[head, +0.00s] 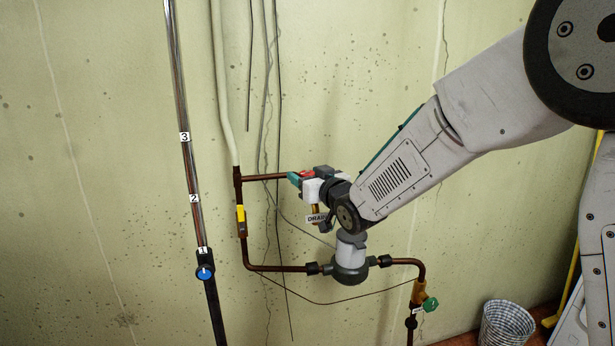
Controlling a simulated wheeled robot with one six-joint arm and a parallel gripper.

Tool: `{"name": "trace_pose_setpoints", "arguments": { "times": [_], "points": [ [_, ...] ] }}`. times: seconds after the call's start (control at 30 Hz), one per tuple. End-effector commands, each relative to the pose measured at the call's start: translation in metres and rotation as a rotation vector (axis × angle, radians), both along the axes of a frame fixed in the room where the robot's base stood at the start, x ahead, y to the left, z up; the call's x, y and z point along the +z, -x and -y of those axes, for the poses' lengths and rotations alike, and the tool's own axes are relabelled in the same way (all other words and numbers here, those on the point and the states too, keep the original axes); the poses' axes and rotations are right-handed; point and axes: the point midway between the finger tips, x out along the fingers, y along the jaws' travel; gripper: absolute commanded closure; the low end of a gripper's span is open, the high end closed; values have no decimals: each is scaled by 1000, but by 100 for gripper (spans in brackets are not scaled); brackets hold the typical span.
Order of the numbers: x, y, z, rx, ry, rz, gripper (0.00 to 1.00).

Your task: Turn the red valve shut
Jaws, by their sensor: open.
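A small patch of the red valve (307,173) shows at the right end of the upper copper pipe, and most of it is hidden by my gripper (300,178). My gripper is open, with a teal fingertip at the left of the red part. I cannot tell whether the fingers touch the valve or how its handle is turned. A white tag reading "DRA…" (315,218) hangs just below, partly hidden by my wrist.
A yellow-handled valve (240,214), a grey filter-like fitting (350,268) and a green-handled valve (430,304) sit on the copper piping. A blue-knobbed pipe (205,272) with numbered labels stands left. A checkered bin (507,325) is at lower right. Thin cables hang along the wall.

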Motion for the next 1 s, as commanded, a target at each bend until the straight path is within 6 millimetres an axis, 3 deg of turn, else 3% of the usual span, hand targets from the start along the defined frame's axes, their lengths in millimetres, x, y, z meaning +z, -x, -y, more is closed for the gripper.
{"name": "trace_pose_setpoints", "arguments": {
  "times": [0.17, 0.33, 0.37, 0.57, 1.0],
  "points": [
    [0, 0, 0, 0, 1, -1, 41],
    [0, 0, 0, 0, 1, -1, 83],
    [0, 0, 0, 0, 1, -1, 86],
    [0, 0, 0, -16, -2, 0, 86],
    [2, 0, -1, -242, -4, 3, 86]
  ]
}}
